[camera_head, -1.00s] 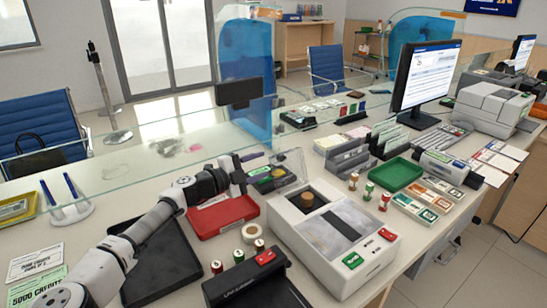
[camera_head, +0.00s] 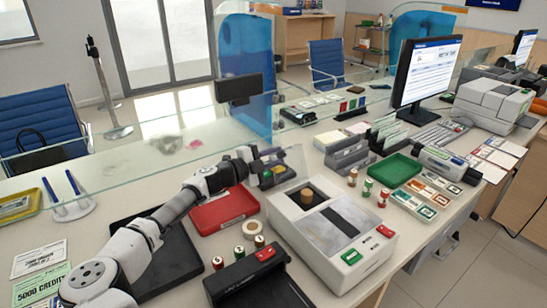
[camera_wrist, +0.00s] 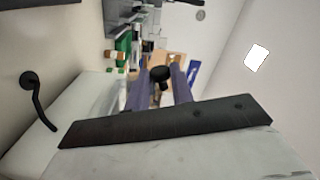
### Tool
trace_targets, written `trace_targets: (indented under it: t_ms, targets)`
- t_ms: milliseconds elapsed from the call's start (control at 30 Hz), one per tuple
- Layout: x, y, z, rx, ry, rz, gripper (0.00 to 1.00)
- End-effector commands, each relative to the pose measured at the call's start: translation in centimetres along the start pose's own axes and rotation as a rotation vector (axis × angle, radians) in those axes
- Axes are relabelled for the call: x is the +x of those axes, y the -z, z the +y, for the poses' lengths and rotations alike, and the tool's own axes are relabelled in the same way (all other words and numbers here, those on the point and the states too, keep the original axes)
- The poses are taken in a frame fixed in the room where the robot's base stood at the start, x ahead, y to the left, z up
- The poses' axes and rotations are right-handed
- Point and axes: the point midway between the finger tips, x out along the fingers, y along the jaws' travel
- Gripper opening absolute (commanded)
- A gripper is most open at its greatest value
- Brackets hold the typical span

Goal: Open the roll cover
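A white desktop machine (camera_head: 368,259) stands at the middle front of the counter, with a dark recess holding a short brown roll (camera_head: 307,197) and a grey panel (camera_head: 338,231) beside it. A clear panel (camera_head: 297,160) stands upright near its back left edge; I cannot tell whether this is the roll cover. My gripper (camera_head: 258,157) is behind and left of the machine, above a small dark device (camera_head: 272,176), apart from the brown roll. Its fingers are too small to read in the head view.
A red tray (camera_head: 223,210) and a black tray (camera_head: 165,262) lie under and beside my arm. A black device (camera_head: 245,279) and several small rolls stand in front. A green tray (camera_head: 396,171) and a monitor (camera_head: 428,72) are to the right. A glass screen runs along the back.

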Motion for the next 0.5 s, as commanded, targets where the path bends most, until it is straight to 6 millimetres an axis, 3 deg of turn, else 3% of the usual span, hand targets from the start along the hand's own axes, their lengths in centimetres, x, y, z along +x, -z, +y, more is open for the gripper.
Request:
trace_targets:
  t_ms: [300, 500]
  targets:
    - [0.0, 0.2, 0.1, 0.019, -0.001, 0.001, 0.00]
    - [0.0, 2.0, -0.3, 0.217, 0.000, 0.004, 0.00]
